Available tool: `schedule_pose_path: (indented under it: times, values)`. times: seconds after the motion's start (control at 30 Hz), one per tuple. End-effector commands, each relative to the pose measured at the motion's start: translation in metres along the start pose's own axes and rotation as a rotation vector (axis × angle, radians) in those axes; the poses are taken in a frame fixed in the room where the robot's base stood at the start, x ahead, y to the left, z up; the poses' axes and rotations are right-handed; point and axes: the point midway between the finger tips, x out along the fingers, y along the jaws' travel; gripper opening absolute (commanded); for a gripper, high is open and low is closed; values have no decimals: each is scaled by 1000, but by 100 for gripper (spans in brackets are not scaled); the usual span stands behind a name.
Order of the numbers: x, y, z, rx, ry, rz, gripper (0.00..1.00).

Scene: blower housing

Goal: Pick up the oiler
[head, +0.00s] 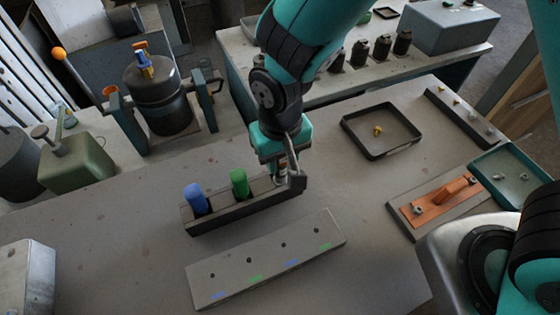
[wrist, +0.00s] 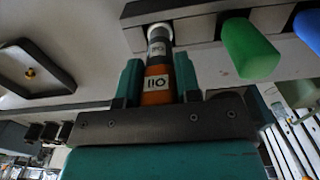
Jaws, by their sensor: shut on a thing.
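The oiler (wrist: 157,85) shows in the wrist view as a slim dark and orange cylinder with white labels, one reading like "OIL" upside down. My gripper (wrist: 157,72) is shut on it, with one teal finger on each side. Its far end, with a white ring, meets the dark rack (wrist: 190,30); I cannot tell whether it is still seated there. In the head view my gripper (head: 284,165) is over the right end of the rack (head: 235,216), and the oiler is mostly hidden behind the fingers.
A green handle (head: 239,183) and a blue handle (head: 196,198) stand in the rack just left of my gripper. A grey block with holes (head: 265,262) lies in front. A black tray (head: 345,122) and an orange plate (head: 425,213) lie right. The bench between is clear.

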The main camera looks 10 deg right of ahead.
Motion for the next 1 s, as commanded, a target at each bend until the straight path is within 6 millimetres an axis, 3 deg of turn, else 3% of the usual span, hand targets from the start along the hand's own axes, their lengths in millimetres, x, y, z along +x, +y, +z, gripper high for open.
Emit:
schedule_pose_path:
  times: [0.17,0.4,0.6,0.8,1.0]
  values:
    - [-34,0,-1,0,7,-4,3]
    - [-105,0,-1,0,10,-5,3]
    - [-154,0,0,0,6,-3,3]
    - [-178,0,0,0,2,-1,3]
    - [-184,0,0,0,1,0,3]
